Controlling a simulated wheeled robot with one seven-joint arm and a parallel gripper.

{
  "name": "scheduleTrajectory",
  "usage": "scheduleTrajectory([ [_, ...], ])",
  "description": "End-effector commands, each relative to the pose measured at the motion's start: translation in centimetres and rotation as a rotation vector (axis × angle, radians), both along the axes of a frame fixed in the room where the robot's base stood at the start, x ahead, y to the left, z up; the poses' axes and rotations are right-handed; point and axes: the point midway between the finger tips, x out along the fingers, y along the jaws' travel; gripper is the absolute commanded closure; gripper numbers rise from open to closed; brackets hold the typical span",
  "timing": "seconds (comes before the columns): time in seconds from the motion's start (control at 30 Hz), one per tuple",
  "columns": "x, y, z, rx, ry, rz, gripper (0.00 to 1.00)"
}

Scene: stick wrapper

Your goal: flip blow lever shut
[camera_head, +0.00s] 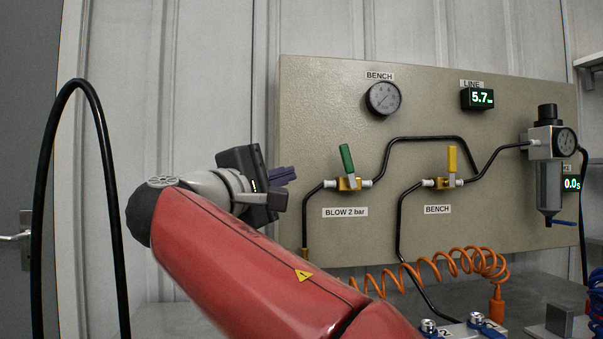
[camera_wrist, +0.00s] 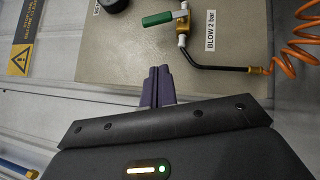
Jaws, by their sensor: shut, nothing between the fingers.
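The blow lever is a green handle (camera_head: 347,160) on a brass valve (camera_head: 349,184) above the "BLOW 2 bar" label. It points up, slightly tilted left, across the pipe line. In the wrist view the green handle (camera_wrist: 158,19) lies sideways above my fingers. My gripper (camera_head: 284,176) is at the left of the panel, left of the green lever and apart from it. Its purple fingers are together and empty, and they also show in the wrist view (camera_wrist: 158,80).
A yellow lever (camera_head: 452,160) stands upright on the BENCH valve to the right. The beige panel (camera_head: 500,215) carries a gauge (camera_head: 384,98), black hoses, a regulator (camera_head: 549,145) and a display (camera_head: 478,98) reading 5.7. An orange coiled hose (camera_head: 440,265) hangs below. A black hose (camera_head: 45,190) arches at the left.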

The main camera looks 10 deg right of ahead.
Motion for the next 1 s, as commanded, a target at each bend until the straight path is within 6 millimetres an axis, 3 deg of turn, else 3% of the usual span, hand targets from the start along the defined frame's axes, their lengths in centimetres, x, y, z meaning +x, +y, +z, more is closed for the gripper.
scheduleTrajectory([
  [0.37, 5.8, -5.7, 1.6, 0.001, 0.001, -0.006, 1.00],
  [0.6, 5.7, -8.7, 2.3, 0.000, -0.001, -0.004, 1.00],
  [1.0, 5.7, -9.4, 2.6, 0.000, 0.000, 0.000, 1.00],
])
